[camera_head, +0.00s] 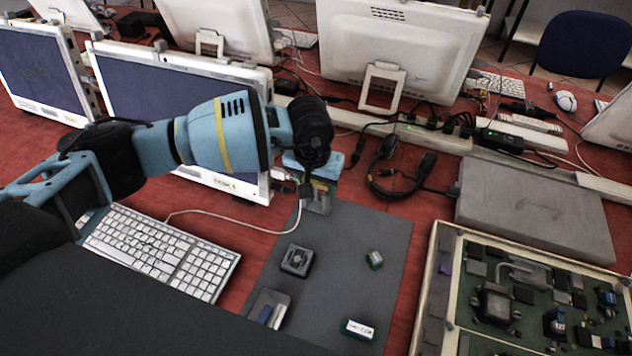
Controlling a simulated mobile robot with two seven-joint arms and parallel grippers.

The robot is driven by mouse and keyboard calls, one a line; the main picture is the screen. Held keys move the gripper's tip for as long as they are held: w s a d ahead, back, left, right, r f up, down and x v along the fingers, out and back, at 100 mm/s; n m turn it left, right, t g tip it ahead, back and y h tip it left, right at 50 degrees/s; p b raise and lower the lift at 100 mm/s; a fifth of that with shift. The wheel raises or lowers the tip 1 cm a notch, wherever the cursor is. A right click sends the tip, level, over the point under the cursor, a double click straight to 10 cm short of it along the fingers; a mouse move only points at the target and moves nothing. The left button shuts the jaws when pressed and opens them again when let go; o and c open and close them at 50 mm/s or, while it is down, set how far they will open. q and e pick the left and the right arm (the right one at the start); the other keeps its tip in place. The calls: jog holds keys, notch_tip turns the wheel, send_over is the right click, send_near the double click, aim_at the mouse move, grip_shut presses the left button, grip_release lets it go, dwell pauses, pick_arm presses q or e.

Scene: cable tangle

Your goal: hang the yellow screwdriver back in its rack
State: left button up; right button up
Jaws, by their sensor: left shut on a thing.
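My left gripper (305,182) hangs below my dark wrist, over the far end of the grey mat (342,240). It is shut, apparently on the end of a thin white cable (250,232), which runs down and left to the keyboard; the fingertips are small and partly hidden. A small grey part with coloured bits (319,198) lies just behind and below the fingers, partly covered. I see no yellow screwdriver and no rack. My right gripper is out of view.
A white keyboard (160,250) lies left of the mat. Several small parts, including a square black fan-like part (297,260), sit on the mat. A framed circuit board (530,300) and a flat grey box (535,208) stand right; a headset (392,172) and monitors stand behind.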

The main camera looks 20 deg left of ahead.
pick_arm(q)
jog(key=shift+f+b, duration=0.35)
jog(key=shift+f, duration=0.35)
dwell(0.5)
jog(key=o, duration=1.1)
jog(key=r, duration=0.5)
jog(key=s+r, duration=0.1)
jog(key=r, duration=0.1)
jog(key=shift+r, duration=0.4)
